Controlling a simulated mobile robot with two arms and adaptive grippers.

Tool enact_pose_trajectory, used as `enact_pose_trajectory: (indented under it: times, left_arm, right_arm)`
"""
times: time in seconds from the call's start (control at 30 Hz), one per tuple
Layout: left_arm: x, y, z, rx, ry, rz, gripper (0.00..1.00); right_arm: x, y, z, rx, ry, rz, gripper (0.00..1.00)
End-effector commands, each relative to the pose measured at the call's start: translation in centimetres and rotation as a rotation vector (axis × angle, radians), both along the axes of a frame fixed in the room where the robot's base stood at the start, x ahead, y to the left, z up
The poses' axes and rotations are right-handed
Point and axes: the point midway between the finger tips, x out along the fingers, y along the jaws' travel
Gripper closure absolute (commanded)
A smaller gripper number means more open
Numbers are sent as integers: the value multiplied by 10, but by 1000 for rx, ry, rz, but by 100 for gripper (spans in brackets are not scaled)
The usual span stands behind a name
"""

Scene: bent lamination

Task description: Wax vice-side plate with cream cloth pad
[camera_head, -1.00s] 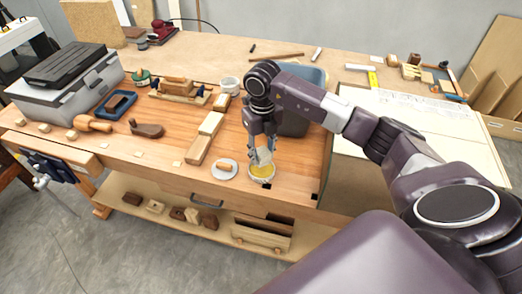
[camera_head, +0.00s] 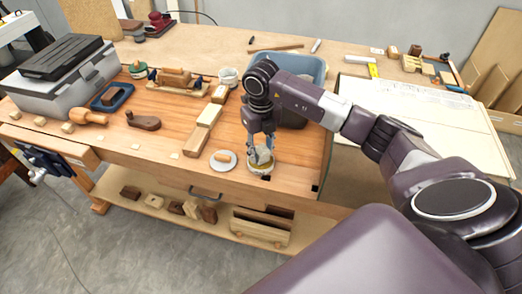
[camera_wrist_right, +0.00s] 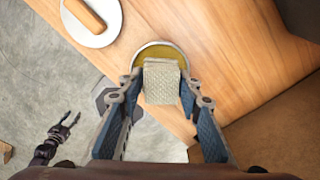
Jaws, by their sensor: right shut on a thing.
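My right gripper (camera_head: 262,150) is shut on the cream cloth pad (camera_wrist_right: 162,82). The pad is over the round tin of yellow wax (camera_wrist_right: 160,51) near the bench's front edge. The tin also shows in the head view (camera_head: 260,172). I cannot tell whether the pad touches the wax. Pale wooden form pieces (camera_head: 195,142) lie in a line left of the gripper; I cannot tell which is the vice-side plate. The blue-black vice (camera_head: 45,166) is at the bench's left front. My left gripper (camera_wrist_right: 71,118) shows small in the wrist view, its fingers apart.
A white round dish (camera_head: 222,165) with a wooden piece on it stands just left of the tin. A blue-grey bin (camera_head: 308,70) stands behind my right gripper. A wooden mallet (camera_head: 85,117) and a dark plane-like tool (camera_head: 142,122) lie to the left.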

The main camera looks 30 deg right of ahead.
Motion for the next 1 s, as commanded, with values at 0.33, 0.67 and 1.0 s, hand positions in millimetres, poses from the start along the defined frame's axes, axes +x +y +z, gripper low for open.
enact_pose_trajectory:
  times: [0.33,0.67,1.0]
  left_arm:
    - [-1,0,-3,0,1,0,60]
    - [-1,0,-6,0,2,0,60]
    - [-2,0,-8,0,2,-1,60]
  right_arm:
    - [0,0,-3,0,0,0,87]
    - [0,0,-7,0,0,0,87]
    - [0,0,-10,0,0,0,87]
